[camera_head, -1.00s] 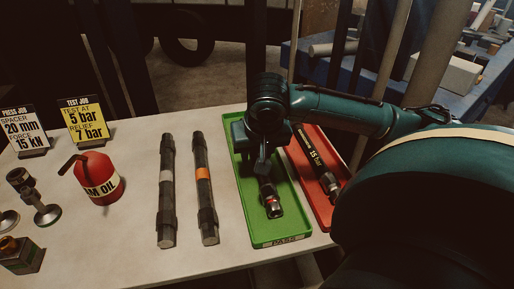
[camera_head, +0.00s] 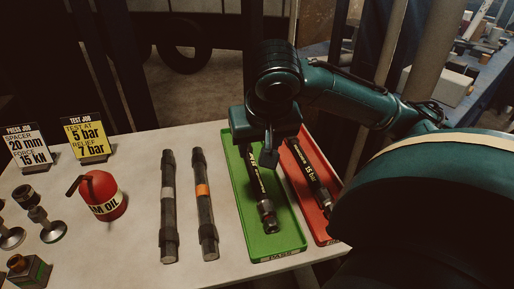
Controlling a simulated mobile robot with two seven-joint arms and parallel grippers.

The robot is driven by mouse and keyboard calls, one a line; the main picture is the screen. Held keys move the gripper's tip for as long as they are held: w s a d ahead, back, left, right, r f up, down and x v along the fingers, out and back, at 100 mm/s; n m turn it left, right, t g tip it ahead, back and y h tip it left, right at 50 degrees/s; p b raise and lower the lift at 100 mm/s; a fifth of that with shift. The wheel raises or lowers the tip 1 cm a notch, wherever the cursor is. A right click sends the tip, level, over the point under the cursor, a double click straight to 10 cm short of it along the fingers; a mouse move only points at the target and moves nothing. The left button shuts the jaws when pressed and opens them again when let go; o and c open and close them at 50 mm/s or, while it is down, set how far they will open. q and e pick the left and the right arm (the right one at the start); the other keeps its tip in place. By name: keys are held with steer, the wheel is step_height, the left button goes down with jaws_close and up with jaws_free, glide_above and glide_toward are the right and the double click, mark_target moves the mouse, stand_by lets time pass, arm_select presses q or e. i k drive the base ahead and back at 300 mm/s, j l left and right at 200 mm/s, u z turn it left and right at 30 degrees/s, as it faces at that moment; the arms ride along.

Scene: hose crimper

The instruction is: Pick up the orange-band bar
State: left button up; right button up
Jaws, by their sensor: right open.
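The orange-band bar (camera_head: 205,215) is a dark bar with an orange band near its middle. It lies on the table, just left of the green tray. A similar dark bar with a pale grey band (camera_head: 169,220) lies parallel on its left. My right gripper (camera_head: 268,158) is open above the green tray (camera_head: 285,243), to the right of the orange-band bar and apart from it. A dark hose with a metal end (camera_head: 266,208) lies in that tray below the gripper, which hides part of it. My left gripper is out of view.
A red tray (camera_head: 325,226) with a hose marked 15 bar (camera_head: 313,175) stands right of the green one. A red oil can (camera_head: 102,196), metal fittings (camera_head: 46,226) and two job cards (camera_head: 84,138) stand on the left. Bare table (camera_head: 137,220) lies between can and bars.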

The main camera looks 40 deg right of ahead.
mark_target(207, 233)
steer(key=k+j, duration=0.35)
steer(key=j, duration=0.15)
steer(key=k+j, duration=0.75)
steer(key=j, duration=0.25)
